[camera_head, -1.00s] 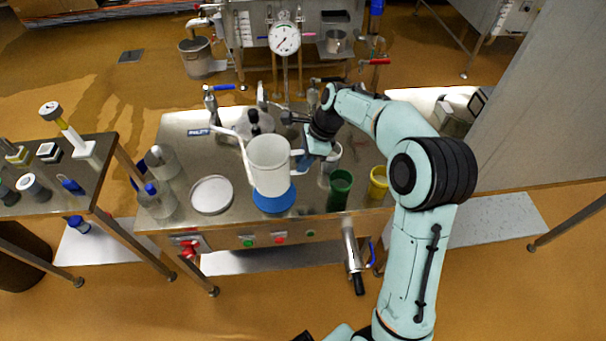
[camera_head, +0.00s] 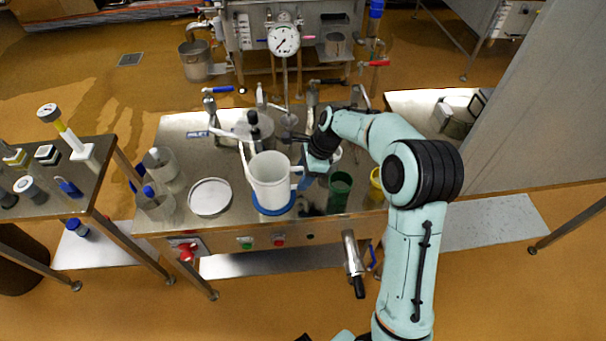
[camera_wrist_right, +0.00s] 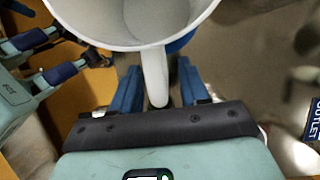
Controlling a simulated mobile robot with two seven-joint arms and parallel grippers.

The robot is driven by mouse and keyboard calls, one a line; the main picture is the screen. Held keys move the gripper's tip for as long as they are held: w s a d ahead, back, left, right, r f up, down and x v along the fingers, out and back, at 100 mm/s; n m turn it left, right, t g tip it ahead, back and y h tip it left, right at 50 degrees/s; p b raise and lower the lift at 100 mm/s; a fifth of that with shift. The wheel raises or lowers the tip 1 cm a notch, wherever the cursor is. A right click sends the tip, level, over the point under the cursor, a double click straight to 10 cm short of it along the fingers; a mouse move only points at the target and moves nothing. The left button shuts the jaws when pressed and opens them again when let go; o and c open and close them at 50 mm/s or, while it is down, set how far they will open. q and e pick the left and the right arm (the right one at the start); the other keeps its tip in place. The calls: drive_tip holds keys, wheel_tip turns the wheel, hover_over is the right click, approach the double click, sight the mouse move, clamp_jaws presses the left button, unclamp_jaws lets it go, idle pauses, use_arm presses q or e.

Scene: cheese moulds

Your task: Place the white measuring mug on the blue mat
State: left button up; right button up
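The white measuring mug (camera_head: 270,183) stands upright on the round blue mat (camera_head: 274,210), whose rim shows around its base in the head view. In the right wrist view the mug (camera_wrist_right: 130,22) fills the top, with its handle pointing at my gripper, and a bit of the blue mat (camera_wrist_right: 181,42) shows behind it. My right gripper (camera_head: 305,173) is at the mug's handle side. In the wrist view its blue fingers (camera_wrist_right: 159,70) stand apart on either side of the handle, with gaps showing.
A white round dish (camera_head: 210,197) lies left of the mug, with clear jars (camera_head: 157,203) beyond. A green cup (camera_head: 340,190) and a yellow cup (camera_head: 376,178) stand on the right, close to my arm.

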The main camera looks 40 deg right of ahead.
drive_tip(key=shift+r, duration=0.1)
use_arm(q)
drive_tip(key=shift+w+r+p, duration=0.3)
drive_tip(key=shift+r+p, duration=0.1)
drive_tip(key=shift+r, duration=0.1)
drive_tip(key=shift+w+r+p, duration=0.3)
drive_tip(key=shift+r+p, duration=0.1)
drive_tip(key=shift+r, duration=0.1)
use_arm(e)
drive_tip(key=v, duration=1.2)
